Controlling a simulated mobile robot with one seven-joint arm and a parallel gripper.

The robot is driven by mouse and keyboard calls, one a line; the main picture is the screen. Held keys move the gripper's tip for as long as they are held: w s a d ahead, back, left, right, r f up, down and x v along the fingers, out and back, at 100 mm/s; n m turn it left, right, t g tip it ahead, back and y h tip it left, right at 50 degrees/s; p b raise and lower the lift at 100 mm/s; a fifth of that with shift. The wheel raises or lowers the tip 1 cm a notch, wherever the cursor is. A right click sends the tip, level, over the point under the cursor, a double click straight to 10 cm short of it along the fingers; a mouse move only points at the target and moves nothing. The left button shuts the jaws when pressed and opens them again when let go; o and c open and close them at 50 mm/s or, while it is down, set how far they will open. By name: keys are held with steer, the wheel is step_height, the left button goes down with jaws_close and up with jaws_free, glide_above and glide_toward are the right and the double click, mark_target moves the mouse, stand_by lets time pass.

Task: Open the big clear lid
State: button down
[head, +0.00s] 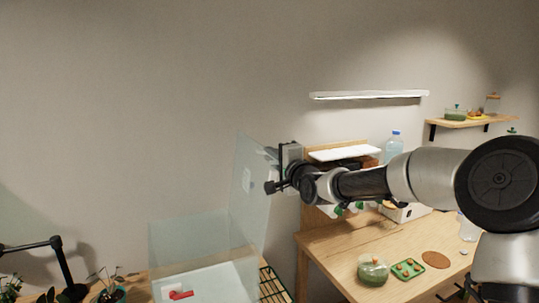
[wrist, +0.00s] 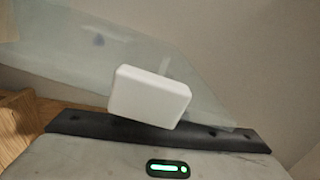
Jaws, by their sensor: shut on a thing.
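The big clear lid (head: 252,195) stands about upright, swung up at the right side of a clear box (head: 185,245). In the wrist view the lid (wrist: 75,45) is a pale see-through sheet across the top. A white block-shaped handle (wrist: 150,98) sits on the lid, right in front of my gripper. My gripper (head: 272,172) is at the lid's right face, shut on the handle. The fingertips are largely hidden. A red item (head: 181,295) lies inside the box on a white surface.
A wooden table (head: 330,245) at right holds a green-filled glass jar (head: 373,270), a green tray (head: 408,269) and a brown round mat (head: 436,259). A dark lamp (head: 60,260) and plants stand at left. A wall shelf (head: 470,121) is far right. The air left of the lid is clear.

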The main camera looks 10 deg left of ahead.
steer(key=shift+a+f, duration=0.1)
steer(key=shift+f, duration=0.2)
steer(key=c, duration=2)
jaws_free()
steer(key=shift+s, duration=0.1)
steer(key=shift+o, duration=0.8)
steer(key=shift+r, duration=0.15)
steer(key=p+v, duration=0.1)
steer(key=v, duration=1.6)
steer(key=shift+s, duration=0.15)
